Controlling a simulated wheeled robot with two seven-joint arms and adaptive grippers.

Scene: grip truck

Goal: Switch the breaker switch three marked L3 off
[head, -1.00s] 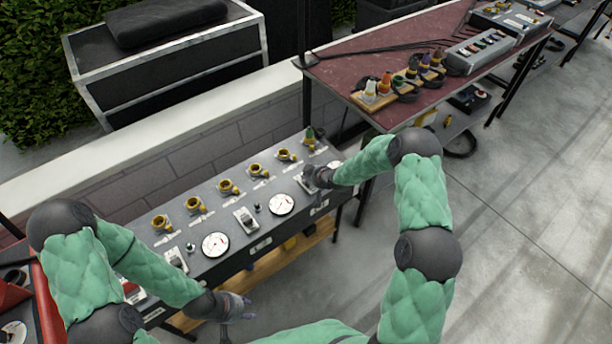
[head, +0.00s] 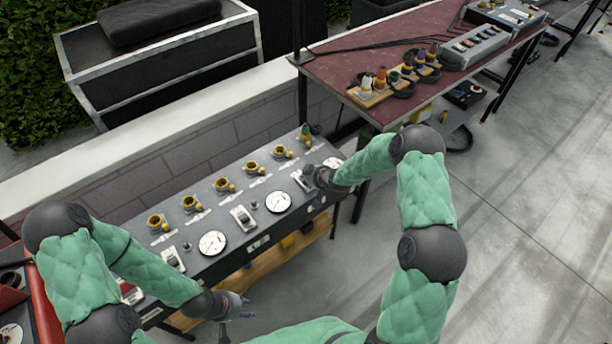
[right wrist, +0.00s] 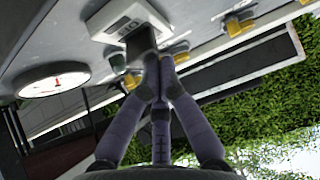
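The grey panel (head: 205,266) holds a row of white breakers with dark switches and round gauges. The near breaker (head: 172,258) and middle breaker (head: 243,217) are clear of both arms. My right gripper (head: 309,178) is at the far breaker (head: 299,180), partly covering it. In the right wrist view, this breaker (right wrist: 117,18) has a dark switch (right wrist: 139,41), and my right gripper's fingertips (right wrist: 156,68) are together at its edge; contact is unclear. No L3 mark is legible. My left gripper (head: 236,306) hangs in front of the panel, away from it; its finger opening is unclear.
Yellow sockets (head: 225,185) line the panel's back. A wooden shelf (head: 250,276) runs below. A dark red table (head: 400,50) with cable plugs stands beyond the far end. A low wall (head: 150,140) is behind; open floor (head: 530,220) lies right.

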